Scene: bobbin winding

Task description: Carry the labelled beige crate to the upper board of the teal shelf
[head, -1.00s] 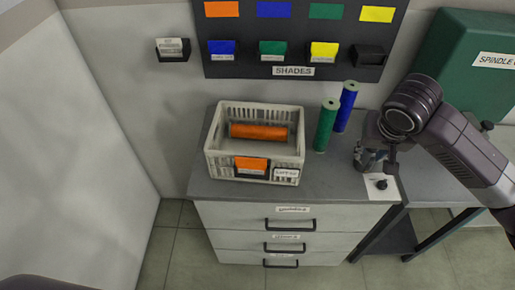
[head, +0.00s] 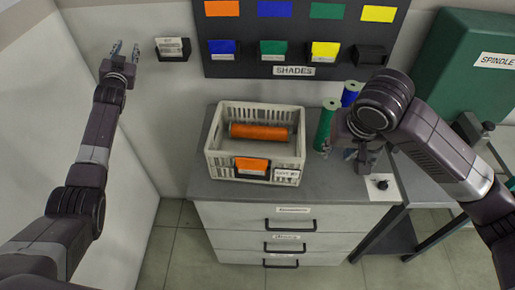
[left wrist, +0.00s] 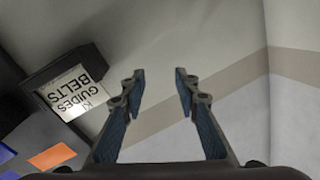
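The beige crate (head: 214,160) stands upright on the grey top of a drawer cabinet. It holds an orange bobbin (head: 259,132), and its front carries an orange card (head: 252,165) and a white label (head: 287,174). My left gripper (head: 124,48) is raised near the wall, left of and apart from the crate. It also shows in the left wrist view (left wrist: 160,80), open and empty. My right gripper (head: 352,158) is over the cabinet's right part, right of the crate and apart from it. Its fingers are partly hidden and unclear. No teal shelf shows.
A green bobbin (head: 325,124) and a blue bobbin (head: 350,93) stand beside my right gripper. A small black knob (head: 382,184) sits on white paper. The shades board (head: 292,88) and a wall bin (head: 172,49) are behind. A green machine (head: 455,60) stands at right.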

